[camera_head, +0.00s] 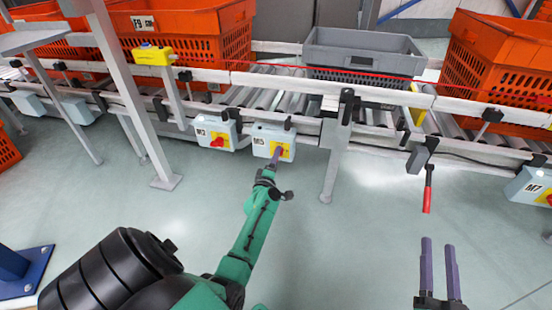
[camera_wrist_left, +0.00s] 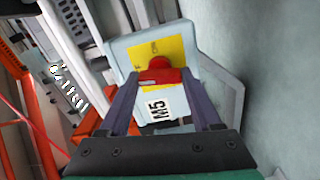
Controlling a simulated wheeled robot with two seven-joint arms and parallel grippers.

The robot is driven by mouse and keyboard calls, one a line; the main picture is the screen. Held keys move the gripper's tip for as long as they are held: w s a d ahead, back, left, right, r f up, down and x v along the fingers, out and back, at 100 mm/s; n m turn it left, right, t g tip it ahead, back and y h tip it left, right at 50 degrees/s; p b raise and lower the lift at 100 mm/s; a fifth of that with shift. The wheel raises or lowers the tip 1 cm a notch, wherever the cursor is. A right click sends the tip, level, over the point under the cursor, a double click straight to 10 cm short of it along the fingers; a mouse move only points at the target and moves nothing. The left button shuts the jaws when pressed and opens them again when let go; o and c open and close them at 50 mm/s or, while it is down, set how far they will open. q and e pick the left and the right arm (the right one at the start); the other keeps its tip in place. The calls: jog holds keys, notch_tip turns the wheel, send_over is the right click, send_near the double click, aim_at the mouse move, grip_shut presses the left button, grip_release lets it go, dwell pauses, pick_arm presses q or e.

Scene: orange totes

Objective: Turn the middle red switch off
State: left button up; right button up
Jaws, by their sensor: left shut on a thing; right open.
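The middle switch box (camera_head: 262,132), marked M5, is light grey-blue with a yellow plate and hangs from the conveyor frame. My left gripper (camera_head: 277,154) reaches it from below. In the left wrist view the red switch (camera_wrist_left: 158,66) sits on the yellow plate (camera_wrist_left: 144,53), between the fingers of my left gripper (camera_wrist_left: 160,76), which is shut on it. The fingers hide parts of the switch, and its on or off position is not readable. My right gripper (camera_head: 439,243) is open and empty over the floor at the right.
Another switch box, M2 (camera_head: 205,129), hangs close to the left of M5, and M7 (camera_head: 522,184) is at the far right. A conveyor with orange totes (camera_head: 190,28) and a grey tote (camera_head: 365,48) runs above. A frame leg (camera_head: 333,168) stands right of M5.

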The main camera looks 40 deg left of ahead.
pick_arm(q)
jog(key=shift+n, duration=0.9)
pick_arm(e)
jog(key=shift+s+f, duration=0.1)
jog(key=shift+f, duration=0.35)
pick_arm(q)
jog(key=o, duration=1.4)
jog(key=shift+s, duration=0.15)
jog(key=p+v, duration=0.3)
jog(key=v, duration=1.1)
jog(key=shift+s+d+p, duration=0.1)
jog(key=shift+d+p, duration=0.05)
jog(key=shift+p, duration=0.25)
pick_arm(e)
jog(key=s+f+g, duration=0.3)
jog(key=s+f, duration=0.2)
jog(key=f, duration=0.3)
jog(key=s+a+f+g+h, duration=0.1)
jog(key=s+f+g, duration=0.3)
jog(key=s+f, duration=0.2)
notch_tip(320, 180, down, 2)
jog(key=shift+s+a+f+m, duration=0.15)
jog(key=shift+s+m, duration=0.1)
jog(key=shift+m, duration=0.15)
